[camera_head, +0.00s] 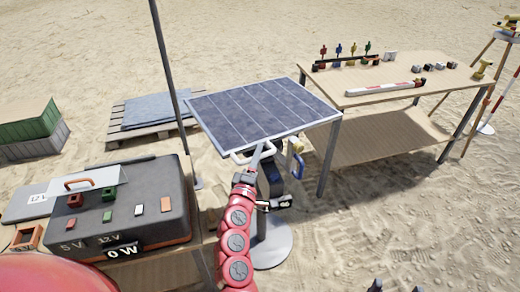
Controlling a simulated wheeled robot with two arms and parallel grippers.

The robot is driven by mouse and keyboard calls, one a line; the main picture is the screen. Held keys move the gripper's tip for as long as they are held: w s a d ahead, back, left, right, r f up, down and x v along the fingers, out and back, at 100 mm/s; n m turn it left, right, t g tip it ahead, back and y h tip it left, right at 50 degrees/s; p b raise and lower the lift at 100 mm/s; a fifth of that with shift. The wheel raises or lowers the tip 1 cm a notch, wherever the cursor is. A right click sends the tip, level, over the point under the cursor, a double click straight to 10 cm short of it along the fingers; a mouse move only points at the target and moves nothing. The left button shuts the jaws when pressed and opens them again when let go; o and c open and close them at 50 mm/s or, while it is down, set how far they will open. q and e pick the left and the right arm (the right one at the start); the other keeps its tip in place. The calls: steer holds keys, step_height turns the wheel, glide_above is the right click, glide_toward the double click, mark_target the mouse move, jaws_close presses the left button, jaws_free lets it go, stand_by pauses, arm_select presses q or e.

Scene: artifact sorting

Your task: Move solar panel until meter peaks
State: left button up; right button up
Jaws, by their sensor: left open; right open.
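The solar panel (262,108) is a dark blue gridded plate with a pale frame, tilted on a stand with a round grey base (272,248). A pale handle (238,157) is on its near edge, and another handle (297,160) with blue and yellow parts is to the right. My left gripper (262,152) is open at the near edge by the pale handle; I cannot tell whether its fingers are around it. The meter display (122,250) reads 0 W on the front of a dark box (130,205). My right gripper (396,287) is open and empty at the bottom edge, mostly out of view.
A wooden table (440,82) with small coloured items and a red-white rod (380,89) stands right. A thin dark pole (170,80) rises left of the panel. A pallet (140,128) and green-grey crates (35,130) are further left.

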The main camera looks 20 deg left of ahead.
arm_select(q)
steer(key=shift+s+r, duration=0.15)
steer(key=shift+s, duration=0.05)
steer(key=shift+c, duration=0.8)
jaws_close()
stand_by(0.4)
